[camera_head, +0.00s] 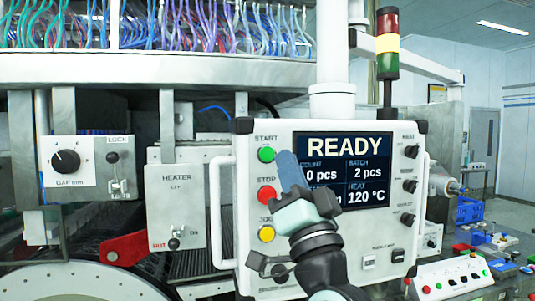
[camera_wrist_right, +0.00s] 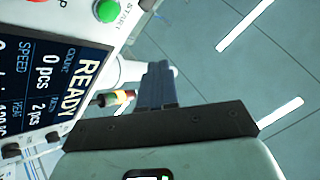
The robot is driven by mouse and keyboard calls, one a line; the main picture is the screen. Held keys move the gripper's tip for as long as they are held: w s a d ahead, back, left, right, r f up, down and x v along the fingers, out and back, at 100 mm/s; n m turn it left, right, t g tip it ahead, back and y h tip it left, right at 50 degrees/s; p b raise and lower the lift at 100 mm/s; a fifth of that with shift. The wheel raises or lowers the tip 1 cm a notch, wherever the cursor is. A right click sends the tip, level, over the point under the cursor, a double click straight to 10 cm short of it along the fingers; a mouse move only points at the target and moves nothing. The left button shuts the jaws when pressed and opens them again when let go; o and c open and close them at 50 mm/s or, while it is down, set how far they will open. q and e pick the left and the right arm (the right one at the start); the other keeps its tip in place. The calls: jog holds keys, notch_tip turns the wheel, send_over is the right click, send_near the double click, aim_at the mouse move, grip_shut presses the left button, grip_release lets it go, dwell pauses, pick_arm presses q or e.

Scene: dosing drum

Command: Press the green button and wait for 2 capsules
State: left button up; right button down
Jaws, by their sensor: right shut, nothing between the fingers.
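The green START button (camera_head: 266,154) is at the upper left of the white control panel (camera_head: 225,215); it also shows in the right wrist view (camera_wrist_right: 106,11). My right gripper (camera_head: 286,160) is shut and empty, its blue-grey fingertips just right of the green button in the head view. In the right wrist view, the fingertips (camera_wrist_right: 158,68) are apart from the button. The screen (camera_head: 346,170) reads READY, count 0 pcs, batch 2 pcs, heat 120 °C. My fingers cover part of its lower left. No capsules are seen. My left gripper is out of view.
A red STOP button (camera_head: 266,195) and a yellow JOG button (camera_head: 266,233) sit below the green one. Several black knobs (camera_head: 410,152) line the panel's right side. A handle (camera_head: 217,215) stands out at its left edge. A red lever (camera_head: 126,249) is farther left.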

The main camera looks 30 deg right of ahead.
aim_at(267, 154)
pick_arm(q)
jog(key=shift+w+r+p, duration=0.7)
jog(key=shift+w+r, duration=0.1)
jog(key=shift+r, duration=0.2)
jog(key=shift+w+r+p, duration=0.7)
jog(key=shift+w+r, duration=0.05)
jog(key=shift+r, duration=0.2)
pick_arm(e)
jog(key=w+d, duration=0.2)
jog(key=w, duration=0.6)
jog(key=shift+w, duration=0.25)
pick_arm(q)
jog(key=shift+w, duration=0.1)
pick_arm(e)
jog(key=shift+w, duration=0.3)
